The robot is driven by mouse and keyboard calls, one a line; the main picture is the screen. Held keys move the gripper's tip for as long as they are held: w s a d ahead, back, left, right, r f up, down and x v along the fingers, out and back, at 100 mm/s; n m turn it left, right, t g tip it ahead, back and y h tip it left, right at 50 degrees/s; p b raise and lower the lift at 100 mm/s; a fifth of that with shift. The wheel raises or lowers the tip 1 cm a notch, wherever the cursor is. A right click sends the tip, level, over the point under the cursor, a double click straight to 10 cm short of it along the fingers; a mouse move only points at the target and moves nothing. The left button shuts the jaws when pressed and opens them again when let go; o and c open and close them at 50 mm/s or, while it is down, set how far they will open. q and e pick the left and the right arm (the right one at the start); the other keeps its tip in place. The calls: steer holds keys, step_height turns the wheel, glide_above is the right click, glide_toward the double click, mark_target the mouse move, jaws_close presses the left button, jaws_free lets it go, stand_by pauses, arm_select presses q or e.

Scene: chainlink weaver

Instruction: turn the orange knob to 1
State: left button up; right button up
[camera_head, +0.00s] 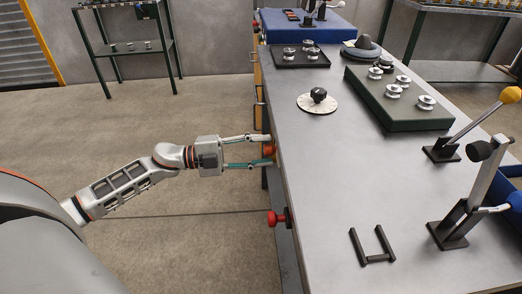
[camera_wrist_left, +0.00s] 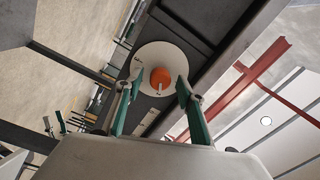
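The orange knob (camera_head: 268,150) sits on the side face of the workbench, below the top edge. In the left wrist view the orange knob (camera_wrist_left: 160,75) stands at the middle of a pale round dial plate (camera_wrist_left: 152,57), with a light mark at its lower edge. The dial's numbers are too small to read. My left gripper (camera_head: 266,150) is open, its two fingers reaching to either side of the knob. In the left wrist view the fingers (camera_wrist_left: 155,88) flank the knob, with gaps visible; I cannot tell whether either touches. My right gripper is not in view.
A red knob (camera_head: 277,218) sticks out of the same bench side, nearer me. On the bench top (camera_head: 330,165) are a black knob on a white dial (camera_head: 317,100), a dark block with metal spools (camera_head: 400,112), levers (camera_head: 462,130) and a black U-shaped handle (camera_head: 374,258).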

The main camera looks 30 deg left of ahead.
arm_select(q)
steer(key=v, duration=1.2)
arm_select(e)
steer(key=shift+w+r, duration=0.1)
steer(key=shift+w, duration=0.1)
arm_select(q)
steer(key=s+d+f+n+y+p, duration=1.1)
steer(key=s+d+f+n, duration=0.7)
steer(key=s+d+n, duration=0.1)
steer(key=shift+s+d+n+g+y+p, duration=0.3)
steer(key=shift+d+n+g+y+p, duration=0.1)
steer(key=shift+d+n, duration=0.1)
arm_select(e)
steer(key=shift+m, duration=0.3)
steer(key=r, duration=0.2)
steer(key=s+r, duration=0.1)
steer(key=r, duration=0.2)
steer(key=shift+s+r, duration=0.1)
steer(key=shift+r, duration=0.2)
arm_select(q)
steer(key=shift+f, duration=0.1)
